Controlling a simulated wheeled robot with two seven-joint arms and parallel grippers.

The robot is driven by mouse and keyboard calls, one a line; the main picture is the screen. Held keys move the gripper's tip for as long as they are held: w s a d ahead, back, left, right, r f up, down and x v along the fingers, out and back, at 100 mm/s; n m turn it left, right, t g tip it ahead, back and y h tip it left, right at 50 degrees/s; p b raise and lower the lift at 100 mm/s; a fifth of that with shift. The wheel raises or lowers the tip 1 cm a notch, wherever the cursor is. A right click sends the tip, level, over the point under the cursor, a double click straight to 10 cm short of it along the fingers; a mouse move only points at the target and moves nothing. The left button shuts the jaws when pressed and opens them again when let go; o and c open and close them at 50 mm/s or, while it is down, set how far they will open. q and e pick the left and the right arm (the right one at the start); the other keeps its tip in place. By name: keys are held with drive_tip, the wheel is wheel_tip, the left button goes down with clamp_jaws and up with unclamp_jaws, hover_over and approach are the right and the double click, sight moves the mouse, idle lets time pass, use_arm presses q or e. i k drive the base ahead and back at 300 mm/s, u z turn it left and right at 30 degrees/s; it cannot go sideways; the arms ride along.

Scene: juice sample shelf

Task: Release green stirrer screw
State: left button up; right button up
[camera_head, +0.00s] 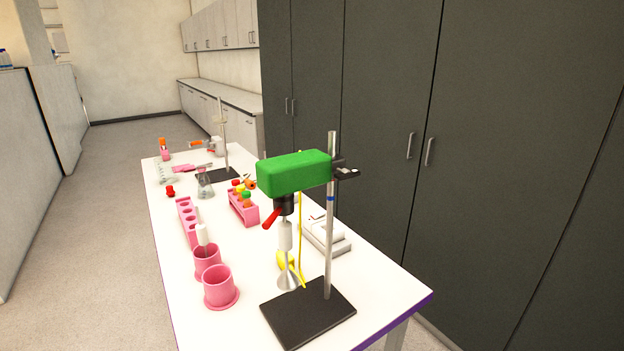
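The green stirrer (295,172) is a green box-shaped head held high on a metal rod (330,240) that rises from a black base plate (308,313). A dark clamp (346,172) joins the head to the rod, with small light metal parts at its right end. I cannot tell which of these is the screw. A red lever (271,218) sticks out from a black chuck (284,204) under the head. A white shaft (286,235) hangs below the chuck, with a pale flared piece (288,278) at its lower end. Neither of my grippers is in view.
Two pink cups (221,288) (207,262) and pink racks (187,222) (243,207) stand left of the stirrer on the white table (255,300). A flask (204,186) and a second stand (224,140) are farther back. Dark cabinets (480,150) stand close on the right; the left floor is clear.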

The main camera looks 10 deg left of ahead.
sight(343, 174)
drive_tip(key=z, duration=2.6)
drive_tip(key=i, duration=2.5)
drive_tip(key=u, duration=3.3)
